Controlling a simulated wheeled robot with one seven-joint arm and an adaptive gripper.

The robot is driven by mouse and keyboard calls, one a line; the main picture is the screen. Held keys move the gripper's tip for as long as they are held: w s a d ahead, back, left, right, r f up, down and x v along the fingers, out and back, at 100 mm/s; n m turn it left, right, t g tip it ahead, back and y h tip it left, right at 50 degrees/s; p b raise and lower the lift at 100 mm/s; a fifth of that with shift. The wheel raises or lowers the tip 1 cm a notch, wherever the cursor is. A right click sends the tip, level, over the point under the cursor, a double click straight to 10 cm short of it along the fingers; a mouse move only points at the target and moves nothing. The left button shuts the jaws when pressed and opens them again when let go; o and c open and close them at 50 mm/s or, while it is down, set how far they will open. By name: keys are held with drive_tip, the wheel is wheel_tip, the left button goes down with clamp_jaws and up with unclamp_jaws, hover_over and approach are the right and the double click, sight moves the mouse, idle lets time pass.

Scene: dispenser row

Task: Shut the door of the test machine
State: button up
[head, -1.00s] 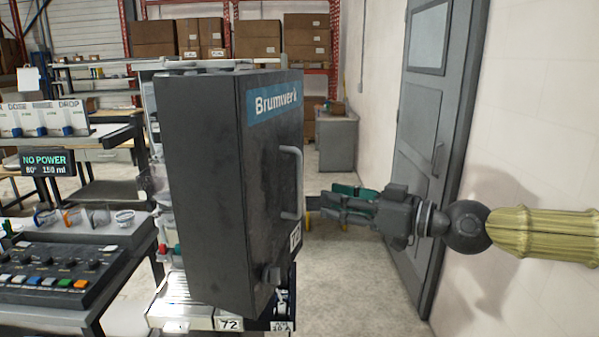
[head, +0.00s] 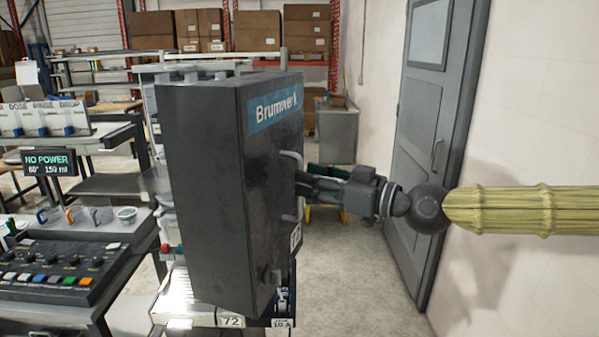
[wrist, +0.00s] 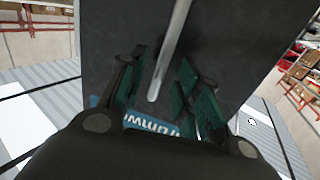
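The test machine's dark grey door (head: 270,165) carries a blue Brumwerk label (head: 275,107) on its right-hand face. A light grey vertical bar handle (head: 298,208) stands out from that face. The door's angle to the machine body is hard to tell. My gripper (head: 303,185) reaches in from the right, its tips at the handle. In the wrist view my gripper (wrist: 161,85) is open, with green-padded fingers on either side of the handle (wrist: 170,55); a gap shows on both sides. My fingertips are partly hidden behind the handle in the head view.
A control panel (head: 65,270) with knobs and coloured buttons is at the left, below a NO POWER display (head: 49,162). Cups stand behind the panel. A grey room door (head: 440,150) and white wall are close on the right. Clear floor (head: 350,275) lies below my arm.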

drive_tip(key=shift+p+x, duration=0.5)
drive_tip(key=shift+x, duration=1.15)
drive_tip(key=shift+c, duration=0.5)
clamp_jaws()
